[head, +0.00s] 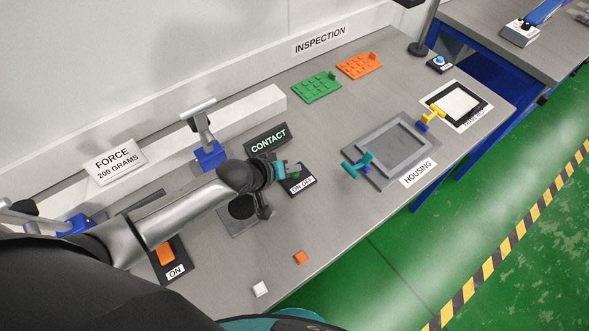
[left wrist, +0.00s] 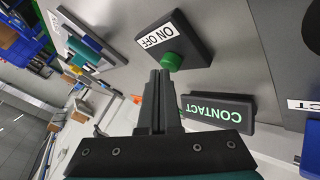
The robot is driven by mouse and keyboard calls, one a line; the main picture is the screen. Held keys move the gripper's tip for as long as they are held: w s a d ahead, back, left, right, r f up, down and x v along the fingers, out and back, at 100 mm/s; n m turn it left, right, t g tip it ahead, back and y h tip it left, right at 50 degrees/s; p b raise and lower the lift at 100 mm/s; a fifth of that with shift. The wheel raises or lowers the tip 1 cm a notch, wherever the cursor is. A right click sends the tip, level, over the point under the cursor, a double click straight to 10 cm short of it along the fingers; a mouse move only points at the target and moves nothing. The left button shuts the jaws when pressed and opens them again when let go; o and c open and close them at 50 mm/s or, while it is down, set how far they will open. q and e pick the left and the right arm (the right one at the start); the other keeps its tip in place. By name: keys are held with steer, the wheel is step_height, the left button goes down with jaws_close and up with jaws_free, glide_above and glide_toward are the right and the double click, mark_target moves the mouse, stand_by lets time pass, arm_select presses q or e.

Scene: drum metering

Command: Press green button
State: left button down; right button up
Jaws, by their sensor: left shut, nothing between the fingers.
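The green button (left wrist: 171,61) sits on a dark box labelled ON OFF (left wrist: 180,40) in the left wrist view. In the head view, the ON OFF box (head: 300,184) stands in front of the CONTACT sign (head: 268,138), and the button is partly hidden by my gripper. My left gripper (head: 284,172) is shut and empty. In the left wrist view its fingertips (left wrist: 160,74) are right at the button's edge; I cannot tell whether they touch it. The CONTACT lettering shows bright green. My right gripper is not in view.
A grey HOUSING fixture (head: 412,150) with teal and yellow clamps stands to the right. Green (head: 316,87) and orange (head: 358,65) trays lie behind. An orange ON switch (head: 166,254) is at left. Small orange (head: 300,257) and white (head: 261,289) blocks lie near the front edge.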

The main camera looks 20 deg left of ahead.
arm_select(q)
steer(key=shift+f, duration=0.2)
stand_by(0.4)
steer(key=shift+r+p, duration=0.65)
steer(key=shift+p, duration=0.1)
step_height(320, 180, up, 6)
steer(key=p, duration=0.6)
stand_by(0.5)
